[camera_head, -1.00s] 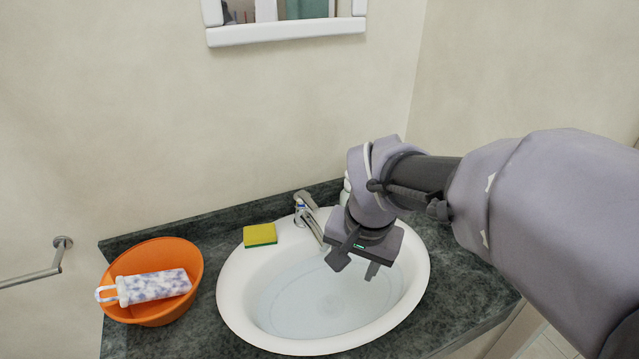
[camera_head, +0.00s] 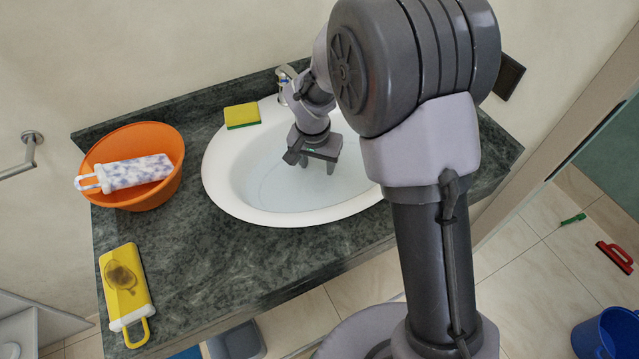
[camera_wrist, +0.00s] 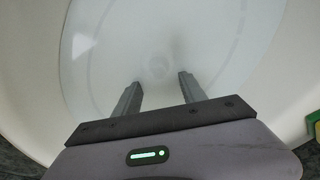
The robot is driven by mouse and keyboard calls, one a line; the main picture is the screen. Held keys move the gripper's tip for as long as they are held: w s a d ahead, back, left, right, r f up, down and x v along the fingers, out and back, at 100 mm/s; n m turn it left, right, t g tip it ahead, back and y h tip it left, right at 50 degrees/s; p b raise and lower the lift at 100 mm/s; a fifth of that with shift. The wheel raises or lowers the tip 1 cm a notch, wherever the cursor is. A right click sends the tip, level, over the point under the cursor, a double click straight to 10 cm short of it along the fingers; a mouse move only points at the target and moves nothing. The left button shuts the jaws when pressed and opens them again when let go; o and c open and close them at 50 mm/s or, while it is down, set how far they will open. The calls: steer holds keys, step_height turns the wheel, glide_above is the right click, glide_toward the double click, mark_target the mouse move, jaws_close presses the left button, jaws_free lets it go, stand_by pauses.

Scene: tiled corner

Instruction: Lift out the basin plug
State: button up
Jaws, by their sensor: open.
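The white oval basin (camera_head: 222,192) is set in a dark stone counter and holds cloudy water (camera_head: 268,187). My gripper (camera_head: 317,166) is over the middle of the basin, pointing down, open, with nothing between its fingers. In the wrist view, my gripper (camera_wrist: 160,80) has its two fingers apart over the water. A faint round shape, perhaps the basin plug (camera_wrist: 157,66), shows blurred through the water just beyond the fingertips, roughly in line with the gap. I cannot tell its depth or whether the fingertips touch the water.
A tap (camera_head: 286,76) stands behind the basin, close to my arm. A yellow-green sponge (camera_head: 242,115) lies by the back-left rim. An orange bowl (camera_head: 158,193) holding a patterned handled item (camera_head: 135,172) and a yellow handled item (camera_head: 124,288) are left. A blue bucket (camera_head: 612,335) stands on the floor.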

mark_target(320, 176)
steer(key=f, duration=0.1)
steer(key=f+b, duration=0.1)
steer(key=f, duration=0.1)
steer(key=w+f+b, duration=0.1)
steer(key=shift+d+f, duration=0.25)
steer(key=shift+f, duration=0.1)
steer(key=shift+r, duration=0.2)
jaws_close()
